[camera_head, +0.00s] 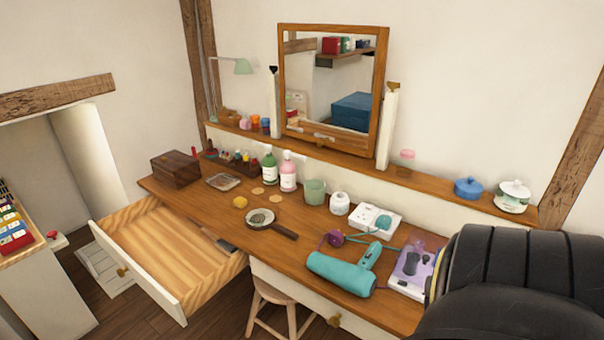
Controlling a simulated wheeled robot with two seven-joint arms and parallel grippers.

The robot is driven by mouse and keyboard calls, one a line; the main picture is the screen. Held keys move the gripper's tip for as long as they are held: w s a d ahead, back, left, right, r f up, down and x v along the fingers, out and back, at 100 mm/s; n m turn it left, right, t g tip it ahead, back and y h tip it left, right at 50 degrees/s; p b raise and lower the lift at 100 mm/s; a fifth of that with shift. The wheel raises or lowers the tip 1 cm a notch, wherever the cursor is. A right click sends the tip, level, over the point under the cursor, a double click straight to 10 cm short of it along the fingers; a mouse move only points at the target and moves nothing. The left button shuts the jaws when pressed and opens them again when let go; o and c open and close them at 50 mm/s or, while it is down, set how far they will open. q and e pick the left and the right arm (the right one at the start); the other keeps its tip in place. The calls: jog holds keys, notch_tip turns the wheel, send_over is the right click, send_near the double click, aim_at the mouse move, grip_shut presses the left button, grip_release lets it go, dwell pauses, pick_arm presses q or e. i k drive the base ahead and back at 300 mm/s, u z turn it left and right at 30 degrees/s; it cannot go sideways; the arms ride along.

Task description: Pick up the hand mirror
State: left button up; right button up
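The hand mirror (285,231) lies flat on the wooden dressing table (207,207), near its front edge. It has a round pale face and a dark brown handle that points to the lower right. Nothing covers it. A large black part at the lower right looks like my own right arm. No gripper fingers show there, and my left gripper is also out of view.
A teal hair dryer (342,273) with a cord lies right of the mirror. A small yellow item (240,202) sits close behind it. An open drawer (170,255) juts out front-left; a stool (278,294) stands below.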

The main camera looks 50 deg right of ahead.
aim_at(259, 219)
jog(key=k, duration=0.3)
jog(key=z, duration=0.9)
